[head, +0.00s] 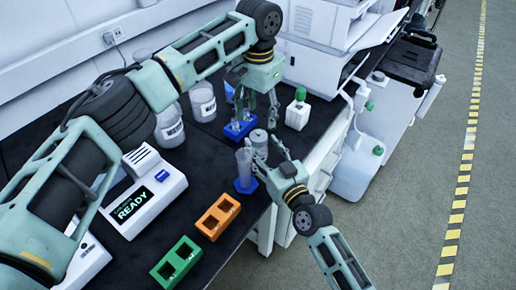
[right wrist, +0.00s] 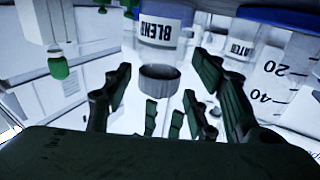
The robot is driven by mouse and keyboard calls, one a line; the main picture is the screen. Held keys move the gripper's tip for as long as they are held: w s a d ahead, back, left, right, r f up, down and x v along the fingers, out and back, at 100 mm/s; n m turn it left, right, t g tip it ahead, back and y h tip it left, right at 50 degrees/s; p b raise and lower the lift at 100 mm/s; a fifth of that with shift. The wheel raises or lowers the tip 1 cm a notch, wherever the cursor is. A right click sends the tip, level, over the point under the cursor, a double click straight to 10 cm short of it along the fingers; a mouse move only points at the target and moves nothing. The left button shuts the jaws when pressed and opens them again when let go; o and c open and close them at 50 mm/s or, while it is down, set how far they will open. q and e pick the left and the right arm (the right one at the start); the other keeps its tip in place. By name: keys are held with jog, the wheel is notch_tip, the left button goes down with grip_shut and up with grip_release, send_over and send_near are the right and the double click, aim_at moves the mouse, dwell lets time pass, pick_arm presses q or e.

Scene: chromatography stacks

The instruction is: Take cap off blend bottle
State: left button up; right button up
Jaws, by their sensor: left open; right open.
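The blend bottle shows upside down in the right wrist view (right wrist: 164,30), its "BLEND" label readable. Its grey cap (right wrist: 160,78) is on it. In the head view a grey round top (head: 258,137) beside my right gripper appears to be this cap. My right gripper (head: 268,152) is open; in the right wrist view its fingers (right wrist: 160,98) stand to either side of the cap, with gaps visible. My left gripper (head: 257,108) is open and points down above the blue rack (head: 233,132), behind the bottle. The bottle's body is mostly hidden in the head view.
A clear cylinder with a blue base (head: 246,186) stands close to my right gripper. A green-capped white bottle (head: 298,112) is to the right. Beakers (head: 170,128), a "READY" instrument (head: 145,200), an orange rack (head: 217,216) and a green rack (head: 176,263) are left and in front.

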jog(key=shift+x, duration=0.9)
grip_shut()
